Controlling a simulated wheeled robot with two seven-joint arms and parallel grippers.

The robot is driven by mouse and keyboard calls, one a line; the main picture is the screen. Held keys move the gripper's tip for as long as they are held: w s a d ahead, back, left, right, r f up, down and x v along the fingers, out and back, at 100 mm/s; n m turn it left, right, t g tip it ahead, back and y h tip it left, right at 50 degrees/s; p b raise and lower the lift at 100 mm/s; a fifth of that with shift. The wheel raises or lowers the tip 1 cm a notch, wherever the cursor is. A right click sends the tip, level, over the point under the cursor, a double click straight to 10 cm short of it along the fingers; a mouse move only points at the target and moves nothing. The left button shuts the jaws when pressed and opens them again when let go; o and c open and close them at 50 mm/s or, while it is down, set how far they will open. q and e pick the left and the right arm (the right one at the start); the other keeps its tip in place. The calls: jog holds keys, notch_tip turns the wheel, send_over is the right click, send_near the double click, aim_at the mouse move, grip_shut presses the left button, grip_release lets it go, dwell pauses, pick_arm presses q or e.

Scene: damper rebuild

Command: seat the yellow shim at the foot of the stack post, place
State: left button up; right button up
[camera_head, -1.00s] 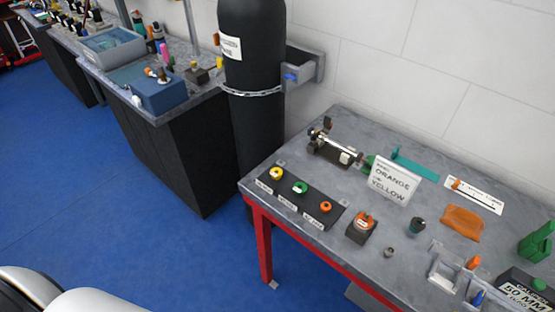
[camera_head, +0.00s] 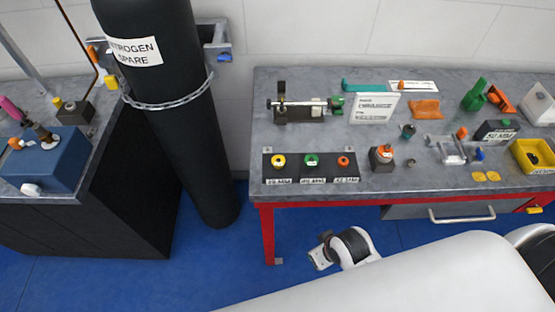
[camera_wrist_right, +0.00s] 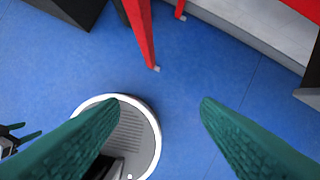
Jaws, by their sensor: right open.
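A yellow ring, which looks like the yellow shim (camera_head: 279,161), lies at the left end of a black mat (camera_head: 296,170), beside a green ring (camera_head: 311,161) and an orange ring (camera_head: 343,161). Right of the mat, a small dark block with orange on top (camera_head: 381,155) appears to be the stack post; its foot is too small to make out. My right gripper (camera_wrist_right: 158,105) is open and empty, its teal fingers wide apart over blue floor, away from the table. Dark prongs (camera_wrist_right: 20,134) at the left edge of the wrist view may be my left gripper; their opening is unclear.
A white sign (camera_head: 374,107), a clamp fixture (camera_head: 300,107), an orange cloth (camera_head: 426,109) and a yellow bin (camera_head: 534,155) occupy the tabletop. A red table leg (camera_wrist_right: 140,35) shows in the wrist view.

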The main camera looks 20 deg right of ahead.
aim_at(279, 163)
jog(key=w+a+r+n+t+y, duration=0.1)
jog(key=w+a+r+t+y, duration=0.3)
jog(key=r, duration=0.4)
jog(key=w+a+r+n+t+y, duration=0.1)
jog(key=w+a+r+t+y, duration=0.1)
jog(key=w+a+r+t, duration=0.4)
jog(key=w+a+r+n+t+y, duration=0.1)
jog(key=w+a+r+t+y, duration=0.2)
jog(key=a+r, duration=0.5)
jog(key=w+d+f+m+h, duration=0.2)
jog(key=d+f+h, duration=0.1)
jog(key=d+h, duration=0.1)
jog(key=w+d+f+m+g+h, duration=0.1)
jog(key=w+d+f+m+h, duration=0.1)
jog(key=d+f+m+h, duration=0.1)
jog(key=w+d+f+m+g+h, duration=0.1)
jog(key=w+d+f+m+h, duration=0.1)
jog(key=d+f+m+h, duration=0.1)
jog(key=shift+w+d+f+h, duration=0.1)
jog(key=shift+d+f+h, duration=0.3)
jog(key=shift+f+h, duration=0.35)
jog(key=shift+w+d+f+h, duration=0.1)
jog(key=shift+d+f+h, duration=0.3)
jog(key=shift+h, duration=0.55)
jog(key=x, duration=0.5)
jog(key=shift+w+d+f, duration=0.1)
jog(key=shift+w+d, duration=0.15)
jog(key=shift+s, duration=0.1)
jog(key=shift+c, duration=1.2)
jog(key=c, duration=0.8)
